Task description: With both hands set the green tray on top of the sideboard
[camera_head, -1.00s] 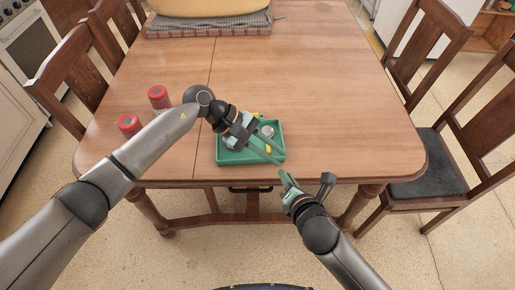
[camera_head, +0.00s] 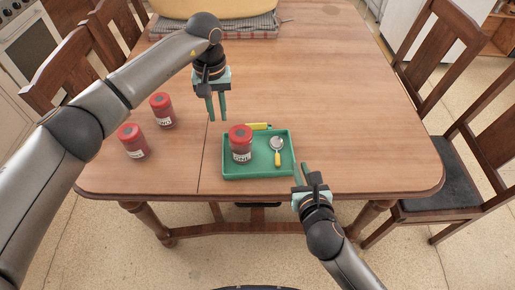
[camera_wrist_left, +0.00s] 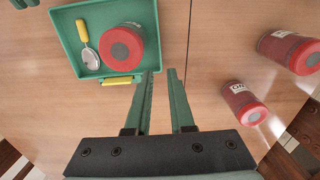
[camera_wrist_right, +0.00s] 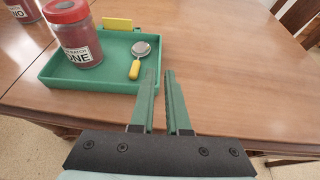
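The green tray (camera_head: 258,170) lies flat near the front edge of the wooden table. In it stand a red-lidded jar (camera_head: 241,143) at the left and a spoon with a yellow handle (camera_head: 277,150) at the right. A yellow piece (camera_head: 259,126) shows at its far edge. My left gripper (camera_head: 217,116) is open and empty above the table, behind and left of the tray. My right gripper (camera_head: 304,170) is open and empty beside the tray's front right corner, apart from it. The sideboard cannot be made out.
Two more red-lidded jars, one nearer (camera_head: 133,142) and one farther (camera_head: 162,110), stand on the table (camera_head: 310,75) left of the tray. A checked cloth (camera_head: 215,31) with a large yellow item lies at the back. Chairs (camera_head: 440,150) flank the table; its middle and right are clear.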

